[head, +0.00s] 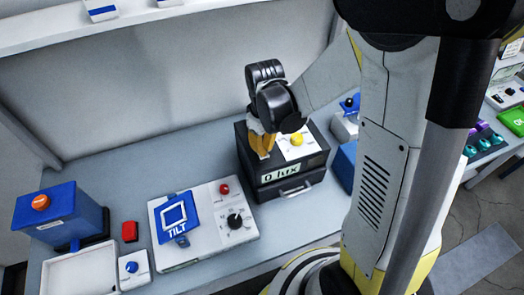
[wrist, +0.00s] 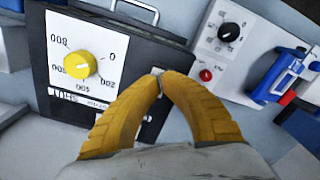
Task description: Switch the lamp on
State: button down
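The black box (head: 272,172) with a "0 lux" display (head: 282,173) and carrying handle stands on the bench; I take it to be the lamp. Its yellow knob (head: 297,139) sits on a white dial plate with numbers, also clear in the wrist view (wrist: 80,65). My gripper (head: 262,153) is over the left part of the box's top. Contact cannot be told.
Left of the box is a white unit (head: 208,247) with a black knob, red button and blue TILT panel. Further left are a small white box with a blue knob (head: 131,267), a red block (head: 130,231) and a blue box (head: 62,217). A wall stands behind the bench.

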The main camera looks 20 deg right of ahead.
jog(key=shift+f+b, duration=0.95)
jog(key=shift+f, duration=0.15)
dwell(0.3)
jog(key=shift+r, duration=0.1)
jog(key=shift+r+p, duration=2.5)
jog(key=shift+r, duration=0.95)
jog(key=shift+f+b, duration=0.1)
jog(key=shift+b, duration=0.2)
